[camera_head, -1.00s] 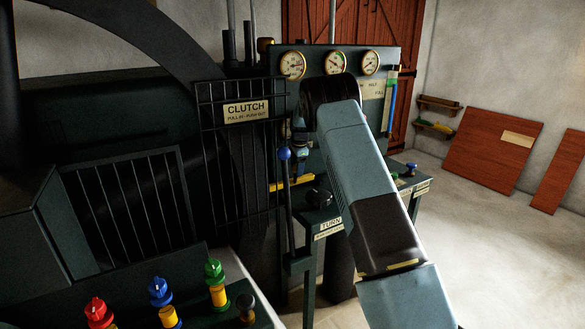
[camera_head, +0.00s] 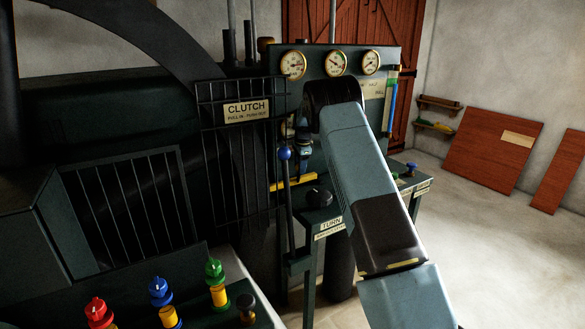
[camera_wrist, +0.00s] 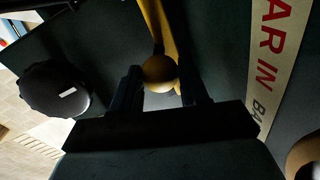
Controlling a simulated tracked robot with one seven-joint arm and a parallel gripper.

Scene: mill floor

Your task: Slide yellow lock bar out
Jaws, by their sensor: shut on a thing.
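The yellow lock bar (camera_head: 293,182) lies level on the dark machine, below the gauges, in the head view. In the wrist view its yellow strip and round yellow knob (camera_wrist: 160,70) show up close. My gripper (camera_wrist: 160,84) has one dark finger on each side of the knob and is shut on it. In the head view my arm and its dark joint hide much of the area around the bar's right end, and the fingertips are hard to make out there.
A black knob (camera_head: 319,196) stands close to the bar; a dark round knob (camera_wrist: 54,89) is left of my fingers in the wrist view. A lettered plate (camera_wrist: 275,60) is at right. Open floor lies right.

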